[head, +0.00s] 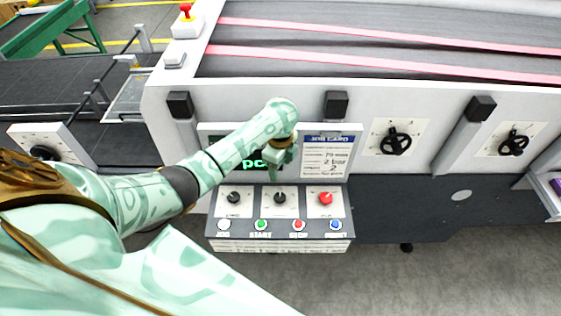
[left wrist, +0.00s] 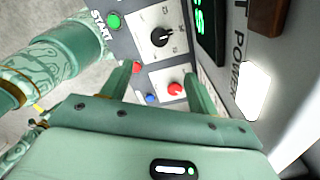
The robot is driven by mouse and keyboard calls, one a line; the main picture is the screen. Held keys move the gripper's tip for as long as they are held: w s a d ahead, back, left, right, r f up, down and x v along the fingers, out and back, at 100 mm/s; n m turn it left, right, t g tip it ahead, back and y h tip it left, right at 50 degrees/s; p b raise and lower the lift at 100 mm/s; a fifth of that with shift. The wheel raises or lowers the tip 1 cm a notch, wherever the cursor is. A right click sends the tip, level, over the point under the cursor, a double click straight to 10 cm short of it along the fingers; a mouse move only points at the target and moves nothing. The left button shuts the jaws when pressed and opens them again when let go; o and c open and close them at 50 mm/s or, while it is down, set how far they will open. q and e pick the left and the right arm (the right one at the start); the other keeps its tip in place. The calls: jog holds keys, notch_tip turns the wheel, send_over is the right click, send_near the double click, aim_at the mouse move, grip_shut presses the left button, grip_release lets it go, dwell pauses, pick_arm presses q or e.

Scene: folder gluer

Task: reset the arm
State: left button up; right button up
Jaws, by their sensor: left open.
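My left arm (head: 140,198) comes in from the left in the head view and reaches over the folder gluer's control panel (head: 280,233). My left gripper (head: 276,170) is in front of the green-lettered display (head: 219,150), above the panel's knobs, and hides part of the display. In the left wrist view the two fingers of the gripper (left wrist: 160,90) stand apart with nothing held between them. The red knob (left wrist: 175,89) and the blue button (left wrist: 150,99) show beyond and between the fingers. My right gripper is in neither view.
The panel carries black knobs (head: 234,197), a red knob (head: 325,198), and a row of buttons including green START (head: 261,225). The job card (head: 328,155) is right of the gripper. Black handwheels (head: 396,142) are farther right. Open grey floor (head: 455,275) lies in front.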

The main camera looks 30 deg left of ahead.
pick_arm(q)
jog(key=shift+r, duration=0.55)
